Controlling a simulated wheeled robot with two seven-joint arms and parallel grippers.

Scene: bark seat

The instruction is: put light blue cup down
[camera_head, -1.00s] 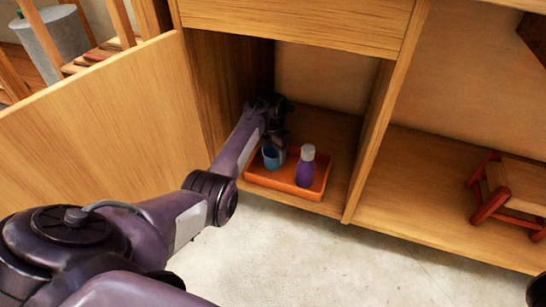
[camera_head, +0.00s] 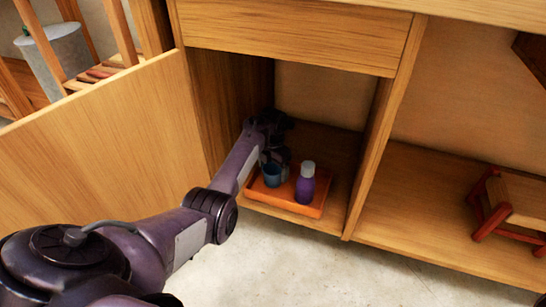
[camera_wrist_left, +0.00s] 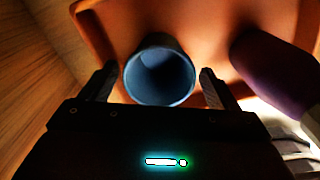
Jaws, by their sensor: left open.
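The light blue cup (camera_head: 271,175) stands on the orange tray (camera_head: 292,206) inside the left cabinet compartment. In the left wrist view the cup (camera_wrist_left: 159,72) shows its open mouth, between the two fingers of my left gripper (camera_wrist_left: 157,82). The fingers are apart, with a small gap on each side of the cup. In the head view the left gripper (camera_head: 284,160) is at the tray, and its fingertips are hard to make out. My right gripper is not in view.
A purple bottle with a pale cap (camera_head: 306,184) stands on the tray just right of the cup. The cabinet's side wall and a divider (camera_head: 382,145) flank the compartment. An open door panel (camera_head: 95,120) is at left. A small red-legged stool (camera_head: 510,203) sits in the right compartment.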

